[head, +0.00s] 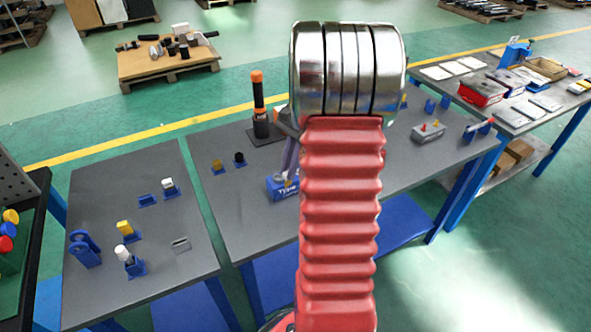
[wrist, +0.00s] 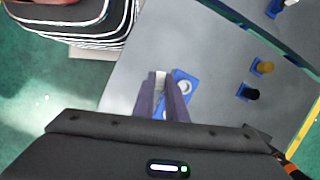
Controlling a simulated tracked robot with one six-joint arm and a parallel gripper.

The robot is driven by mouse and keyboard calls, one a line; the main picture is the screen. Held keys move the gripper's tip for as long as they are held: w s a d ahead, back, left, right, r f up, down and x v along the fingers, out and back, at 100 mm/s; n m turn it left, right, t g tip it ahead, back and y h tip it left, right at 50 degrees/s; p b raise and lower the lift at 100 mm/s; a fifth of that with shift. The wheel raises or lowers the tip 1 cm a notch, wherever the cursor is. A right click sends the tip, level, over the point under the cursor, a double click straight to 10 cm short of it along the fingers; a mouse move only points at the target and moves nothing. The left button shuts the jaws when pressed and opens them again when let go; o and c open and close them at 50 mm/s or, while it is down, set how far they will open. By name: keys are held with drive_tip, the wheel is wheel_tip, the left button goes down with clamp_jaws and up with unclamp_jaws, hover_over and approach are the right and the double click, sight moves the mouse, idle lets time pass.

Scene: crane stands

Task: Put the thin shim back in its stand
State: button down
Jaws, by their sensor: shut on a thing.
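My gripper (head: 289,168) points down over the middle table, partly hidden by my arm in the head view. In the wrist view its two dark purple fingers (wrist: 163,90) are close together, shut on a small pale piece taken as the thin shim (wrist: 160,76). Only a little of the shim shows. A blue block with white lettering, perhaps the stand (head: 281,188), sits at the fingertips in the head view. In the wrist view this blue block (wrist: 184,84) lies just right of and behind the fingers. I cannot tell whether the shim touches it.
Small blue holders with yellow and black pieces (head: 239,158) stand behind left. A black and orange tool (head: 258,105) stands upright at the back. The grey tabletop (head: 232,205) left of the gripper is clear.

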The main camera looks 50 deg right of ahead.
drive_tip(key=w+a+f+n+g+h, duration=0.2)
drive_tip(key=w+a+n, duration=0.6)
drive_tip(key=a, duration=0.4)
drive_tip(key=w+a+f+n+g+h, duration=0.1)
drive_tip(key=w+a+f+n+g, duration=0.1)
drive_tip(key=w+a+n, duration=0.7)
drive_tip(key=a+n, duration=0.1)
drive_tip(key=a, duration=0.3)
drive_tip(key=shift+w+h, duration=0.15)
drive_tip(key=shift+h, duration=0.25)
